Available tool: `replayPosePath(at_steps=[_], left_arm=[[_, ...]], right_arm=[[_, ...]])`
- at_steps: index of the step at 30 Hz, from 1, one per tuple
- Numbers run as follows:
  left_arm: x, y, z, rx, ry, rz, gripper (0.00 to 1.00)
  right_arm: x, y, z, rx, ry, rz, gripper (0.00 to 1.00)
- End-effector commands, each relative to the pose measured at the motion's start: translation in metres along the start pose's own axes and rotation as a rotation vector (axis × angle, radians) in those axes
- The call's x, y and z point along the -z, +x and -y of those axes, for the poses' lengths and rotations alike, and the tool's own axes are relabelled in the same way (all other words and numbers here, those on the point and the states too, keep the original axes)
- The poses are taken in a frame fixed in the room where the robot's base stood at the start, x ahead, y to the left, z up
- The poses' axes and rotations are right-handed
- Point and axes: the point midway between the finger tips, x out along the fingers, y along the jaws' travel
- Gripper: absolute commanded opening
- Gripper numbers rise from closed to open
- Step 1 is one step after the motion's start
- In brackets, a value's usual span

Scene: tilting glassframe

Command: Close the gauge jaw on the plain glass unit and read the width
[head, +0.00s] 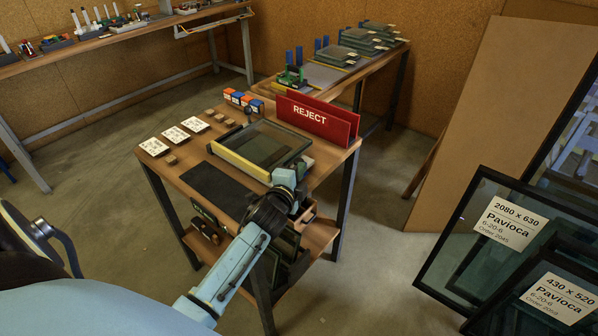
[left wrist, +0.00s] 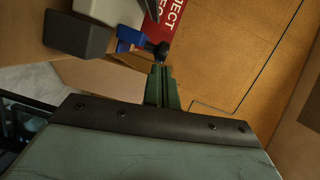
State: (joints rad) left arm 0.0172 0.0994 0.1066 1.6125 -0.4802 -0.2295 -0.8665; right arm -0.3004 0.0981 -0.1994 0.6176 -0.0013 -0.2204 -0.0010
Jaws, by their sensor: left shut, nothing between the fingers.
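A flat glass unit (head: 268,141) with a greenish edge lies on the near table. A yellow strip (head: 240,165) runs along its near left side. My left gripper (head: 298,196) is at the table's near right side, beside the glass unit's near corner; my own wrist partly hides its fingers in the head view. In the left wrist view its fingers (left wrist: 162,87) are together and empty. Just beyond them is a blue block with a black knob (left wrist: 160,50), possibly the gauge jaw; contact cannot be told. A grey block with a dark end (left wrist: 76,36) is nearby. No width reading is legible.
A red REJECT board (head: 318,115) stands at the table's back right. White cards (head: 172,134), small wooden blocks and orange-blue boxes (head: 240,98) lie at the left and back. A black mat (head: 213,187) is bare. Labelled glass panes (head: 510,222) lean at the right.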

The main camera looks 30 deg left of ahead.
Motion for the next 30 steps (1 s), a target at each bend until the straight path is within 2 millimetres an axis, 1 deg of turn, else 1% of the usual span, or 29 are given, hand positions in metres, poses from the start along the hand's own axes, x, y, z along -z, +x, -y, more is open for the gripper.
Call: replayPosePath(at_steps=[11,14,18,21,24,30], left_arm=[[-0.003,0.001,0.001,0.0,0.001,0.001,0.0],[-0.016,0.005,0.004,0.0,0.006,0.002,0.0],[-0.04,0.013,0.009,0.002,0.005,0.002,0.0],[-0.05,0.017,0.01,0.001,0.002,0.001,0.0],[-0.053,0.017,0.01,0.002,0.0,0.001,0.0],[-0.053,0.017,0.009,0.002,0.0,0.001,0.0]], right_arm=[[0.001,-0.001,0.003,0.003,0.002,-0.001,0.51],[0.002,-0.005,0.005,0.007,0.004,-0.002,0.51],[0.004,-0.011,0.012,0.015,0.008,-0.005,0.51],[0.006,-0.012,0.018,0.023,0.012,-0.007,0.51],[0.007,-0.012,0.021,0.026,0.013,-0.009,0.51],[0.007,-0.012,0.018,0.023,0.012,-0.009,0.51]])
